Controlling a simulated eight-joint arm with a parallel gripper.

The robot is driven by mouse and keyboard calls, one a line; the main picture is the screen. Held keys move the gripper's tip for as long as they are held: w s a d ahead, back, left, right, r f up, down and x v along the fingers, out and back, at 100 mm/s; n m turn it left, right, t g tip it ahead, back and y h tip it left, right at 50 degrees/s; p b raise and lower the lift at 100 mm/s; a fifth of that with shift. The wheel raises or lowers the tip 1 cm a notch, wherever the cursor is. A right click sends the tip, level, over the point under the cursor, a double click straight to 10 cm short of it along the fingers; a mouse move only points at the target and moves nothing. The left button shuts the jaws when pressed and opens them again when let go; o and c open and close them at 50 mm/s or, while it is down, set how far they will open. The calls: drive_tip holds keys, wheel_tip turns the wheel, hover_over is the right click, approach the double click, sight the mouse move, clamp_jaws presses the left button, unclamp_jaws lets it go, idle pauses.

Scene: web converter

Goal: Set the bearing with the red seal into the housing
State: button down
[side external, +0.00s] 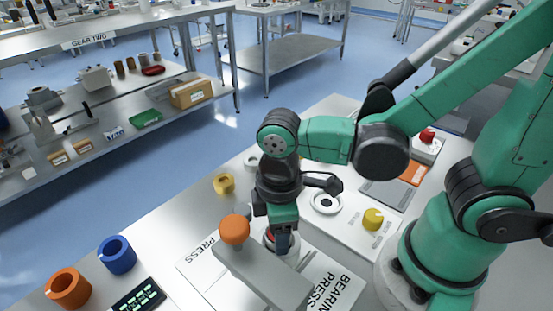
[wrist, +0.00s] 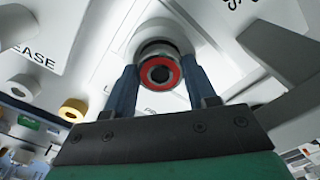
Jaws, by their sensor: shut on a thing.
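My gripper (side external: 282,240) points down beside the grey arm of the bearing press. In the wrist view my gripper (wrist: 161,84) has its two blue-grey fingers closed on either side of the bearing with the red seal (wrist: 160,88), a ring with a dark bore. A pale round housing (wrist: 157,30) shows directly behind the bearing. The housing's light rim (side external: 267,243) also shows in the side view, partly hidden by my gripper and the press arm. The bearing is at the housing's mouth; I cannot tell how deep it sits.
The press arm (side external: 262,275) with its orange knob (side external: 235,229) is close to my gripper. A yellow ring (side external: 224,184), blue ring (side external: 117,255) and orange ring (side external: 68,288) stand on the bench. A white panel with a yellow dial (side external: 373,219) lies to the right.

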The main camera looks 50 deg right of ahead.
drive_tip(key=shift+f, duration=0.25)
unclamp_jaws()
idle(0.4)
drive_tip(key=shift+r, duration=3)
drive_tip(key=w+d+r+m+t, duration=0.3)
drive_tip(key=w+d+m+t, duration=0.2)
drive_tip(key=d+m+t, duration=0.2)
drive_tip(key=d+m, duration=0.2)
drive_tip(key=d, duration=0.1)
drive_tip(key=shift+w+m, duration=0.35)
drive_tip(key=shift+m, duration=0.05)
